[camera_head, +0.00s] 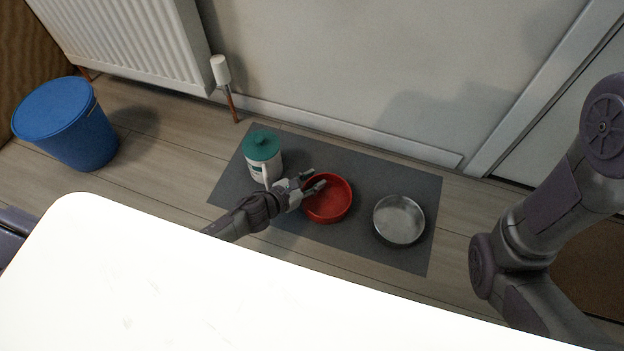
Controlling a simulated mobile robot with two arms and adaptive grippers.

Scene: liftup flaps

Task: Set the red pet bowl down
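The red pet bowl (328,205) is at the middle of the grey mat (345,165), upright and apparently empty. I cannot tell whether it rests on the mat or is slightly above it. My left gripper (317,180) is at the bowl's upper-left rim, with one finger over the bowl's inside and the other nearer its outer edge. Whether the fingers pinch the rim is too small to tell. My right arm comes in at the right, but its gripper is out of view.
A metal bowl (399,220) is on the mat's right part. A white container with a teal lid (262,147) stands at its left, close to my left gripper. A blue bin (66,122), radiator (125,40) and white tabletop (200,290) surround the area.

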